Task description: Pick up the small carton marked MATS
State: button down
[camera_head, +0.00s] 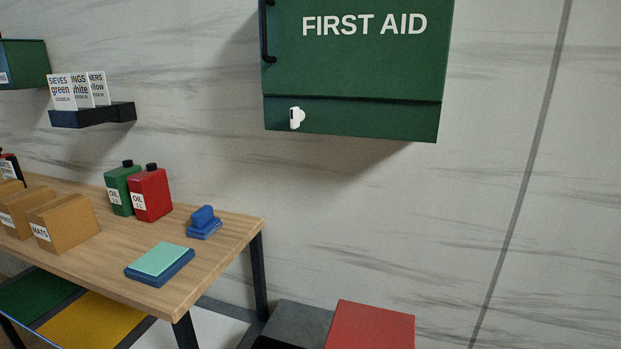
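A small brown carton marked MATS (66,221) stands on the wooden table at the left of the view. Its white label faces the front edge of the table. Another brown carton (16,213) stands close on its left, with a label only partly readable. My gripper is not in view.
On the wooden table (215,247) are a green oil can (122,188), a red oil can (150,193), a blue block-like item (204,222) and a teal-topped blue pad (160,262). A green FIRST AID cabinet (355,70) hangs on the wall. A red box (373,325) stands low right of the table.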

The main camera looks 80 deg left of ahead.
aim_at(60, 224)
jog(key=u, duration=4.65)
jog(key=i, duration=2.05)
jog(key=z, duration=2)
